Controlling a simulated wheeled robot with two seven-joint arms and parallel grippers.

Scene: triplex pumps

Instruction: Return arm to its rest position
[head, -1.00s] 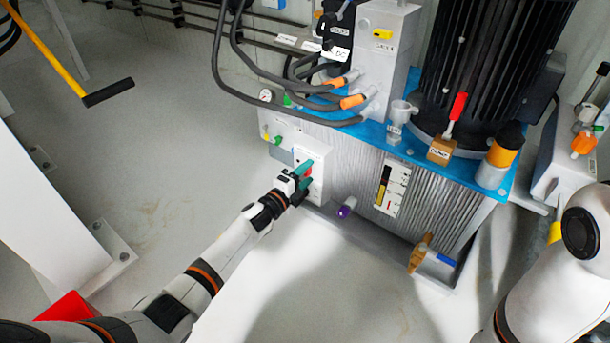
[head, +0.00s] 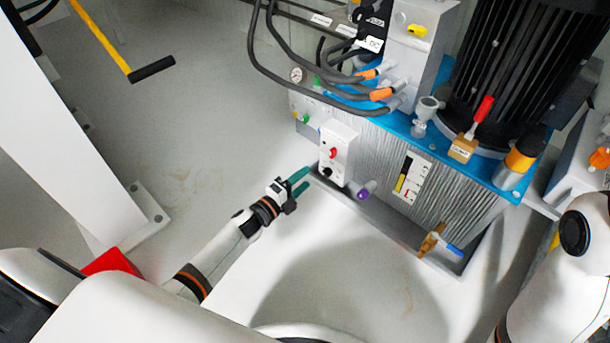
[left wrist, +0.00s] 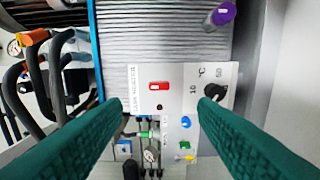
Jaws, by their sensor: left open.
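My left gripper (head: 299,184) is open and empty, its teal fingers apart, just left of and below the white control box in the head view. The control box (head: 338,150) is on the front of the pump unit and carries a red switch (head: 333,153) and a black knob (head: 327,172). In the left wrist view, the gripper's two fingers (left wrist: 160,125) frame the panel (left wrist: 150,74), with its red switch (left wrist: 159,86) and black knob (left wrist: 214,91), and touch nothing that I can see. My right arm shows at the right edge of the head view; its gripper is out of view.
The ribbed pump tank (head: 385,165) has a purple-capped port (head: 364,191) and a brass valve with a blue handle (head: 432,242) low on its front. Dark hoses (head: 300,85) hang above the box. A white post (head: 70,120) stands at left. The floor in front is clear.

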